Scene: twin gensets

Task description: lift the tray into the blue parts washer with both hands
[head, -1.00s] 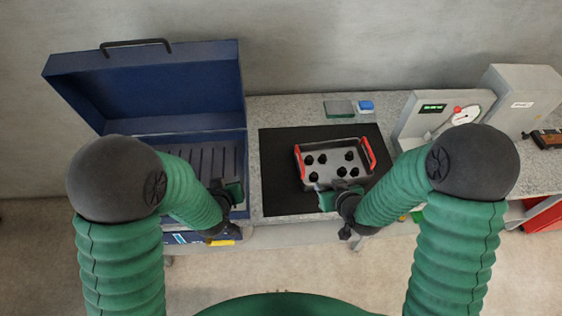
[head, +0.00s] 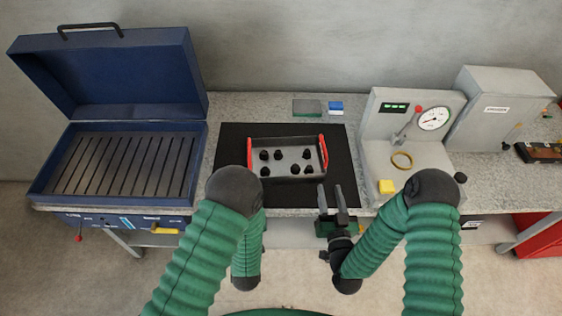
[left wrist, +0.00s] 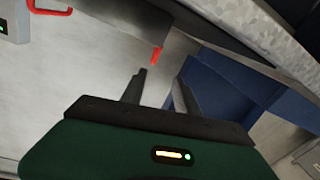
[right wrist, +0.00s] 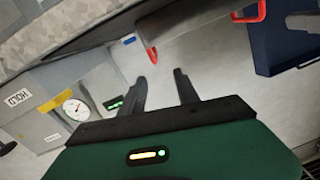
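The grey tray (head: 290,165) with red end handles and several black knobby parts in it sits on a black mat (head: 235,140) on the bench. The blue parts washer (head: 120,205) stands to its left with its lid up and its slatted floor bare. My right gripper (head: 334,190) is open and empty, in front of the mat near the tray's right front corner. My left gripper is hidden behind my left arm in the head view. In the left wrist view my left gripper (left wrist: 162,82) is open and empty, with a red handle beyond its tips. The right wrist view shows my right gripper (right wrist: 160,76) open.
A gauge stand (head: 410,125) with a brass ring and a yellow block (head: 387,187) is right of the mat. A grey cabinet (head: 500,108) stands farther right. A green-grey pad (head: 307,107) and a blue block (head: 336,107) lie behind the mat.

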